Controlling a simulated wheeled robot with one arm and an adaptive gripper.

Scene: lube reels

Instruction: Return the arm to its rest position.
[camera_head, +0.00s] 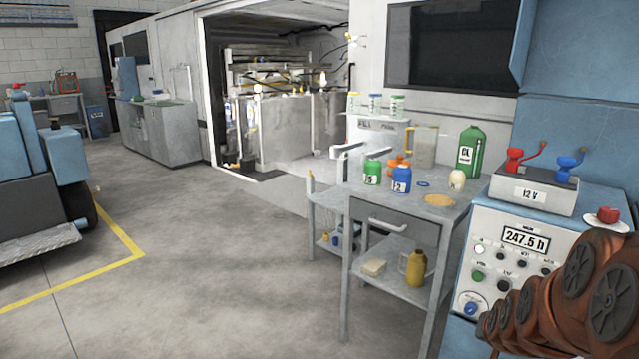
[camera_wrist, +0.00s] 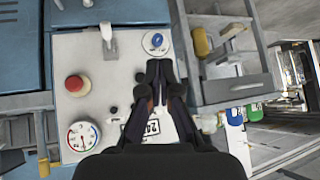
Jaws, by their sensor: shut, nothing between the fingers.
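My gripper (camera_wrist: 160,68) shows in the wrist view, its two dark fingers close together and empty. It is in front of a grey control panel (camera_wrist: 90,55) that carries a red push button (camera_wrist: 77,85), a round gauge (camera_wrist: 83,136), a lever (camera_wrist: 108,38) and a blue knob (camera_wrist: 156,40). The fingers partly cover the panel's display. I cannot tell the exact gap between fingers and panel. In the head view the panel (camera_head: 560,235) stands at the right with its 247.5 h display (camera_head: 526,238); my gripper does not show there.
A blue vehicle (camera_head: 40,180) is at the left. The floor (camera_head: 220,260) between is clear.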

